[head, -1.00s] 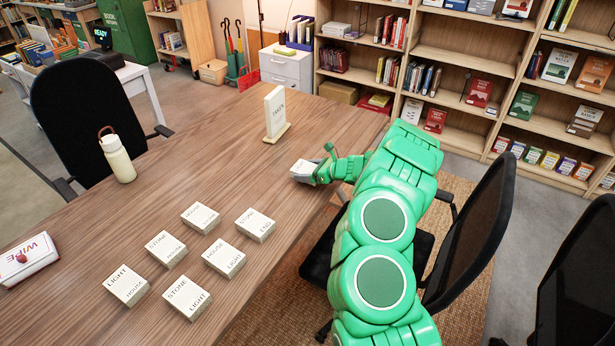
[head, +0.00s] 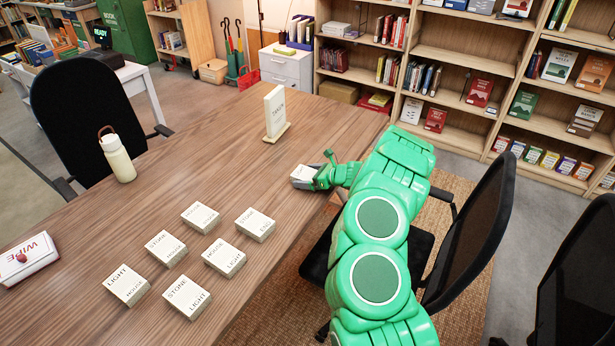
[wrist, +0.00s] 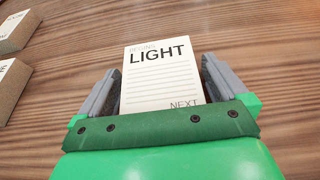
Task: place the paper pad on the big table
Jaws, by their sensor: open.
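The paper pad (wrist: 165,75) is a white block with the word LIGHT and ruled lines; it lies flat on the brown wooden table (head: 150,205). It also shows in the head view (head: 303,174), near the table's right edge. My gripper (wrist: 165,75) is around the pad, with one grey finger on each side. The fingers are open, and narrow gaps seem to show between them and the pad. The pad's near end is hidden by my green gripper body. In the head view my gripper (head: 312,176) reaches in from the right.
Several lettered blocks (head: 225,258) lie on the table's near part. A sign (head: 274,112) stands behind the pad. A bottle (head: 117,158) and a wipes pack (head: 27,258) are at the left. Black chairs flank the table. Bare wood lies between the pad and the blocks.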

